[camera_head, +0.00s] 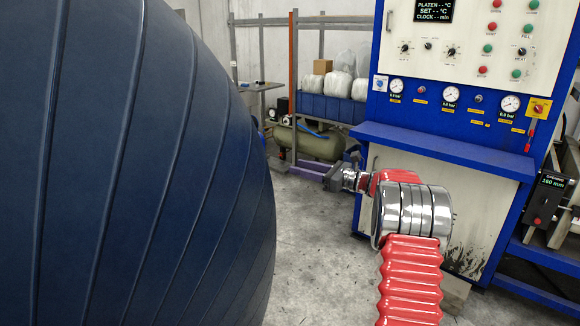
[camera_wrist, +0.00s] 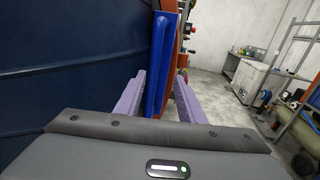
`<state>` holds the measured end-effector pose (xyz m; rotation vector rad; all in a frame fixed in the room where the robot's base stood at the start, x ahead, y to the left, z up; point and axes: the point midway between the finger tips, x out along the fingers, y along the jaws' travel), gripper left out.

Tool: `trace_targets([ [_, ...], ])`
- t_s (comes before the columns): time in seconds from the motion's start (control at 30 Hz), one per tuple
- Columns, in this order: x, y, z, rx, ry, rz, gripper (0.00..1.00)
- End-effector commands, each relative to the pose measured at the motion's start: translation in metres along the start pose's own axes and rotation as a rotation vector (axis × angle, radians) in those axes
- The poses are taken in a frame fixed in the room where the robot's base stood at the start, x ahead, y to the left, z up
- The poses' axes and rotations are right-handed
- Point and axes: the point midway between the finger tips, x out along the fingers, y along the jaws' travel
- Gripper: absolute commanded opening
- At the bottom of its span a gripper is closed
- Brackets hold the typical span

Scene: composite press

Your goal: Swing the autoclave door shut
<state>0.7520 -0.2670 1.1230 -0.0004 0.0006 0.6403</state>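The autoclave door (camera_head: 150,160) is a large dark blue ribbed dome filling the left of the head view. I take the dark blue surface at the left of the wrist view (camera_wrist: 60,70) to be the same door. A bright blue upright bar (camera_wrist: 161,62) stands beside that surface, with an orange edge behind it. My gripper (camera_head: 306,171) is to the right of the dome in the head view. In the wrist view its purple fingers (camera_wrist: 160,82) are apart, with the bar showing between them. Contact with the bar cannot be told.
A blue press cabinet (camera_head: 455,145) with gauges and buttons stands at the right. A shelf rack (camera_head: 294,90) and a green tank (camera_head: 312,143) are behind. A white chest (camera_wrist: 247,80) stands at the back. Grey floor (camera_head: 310,255) is clear between dome and cabinet.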

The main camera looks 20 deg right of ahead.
Motion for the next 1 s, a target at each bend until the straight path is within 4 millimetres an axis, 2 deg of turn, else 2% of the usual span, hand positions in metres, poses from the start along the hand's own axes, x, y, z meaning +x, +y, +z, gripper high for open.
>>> trace_targets([
  [0.2, -0.02, 0.0, 0.0, 0.001, 0.0, 0.0, 0.36],
  [0.5, -0.021, 0.0, 0.0, 0.0, 0.0, 0.001, 0.36],
  [0.77, -0.023, -0.001, 0.0, 0.0, 0.0, -0.002, 0.17],
  [0.87, -0.032, -0.006, 0.0, 0.001, 0.0, -0.015, 0.1],
  [1.0, -0.057, -0.019, -0.007, 0.014, 0.003, -0.054, 0.0],
])
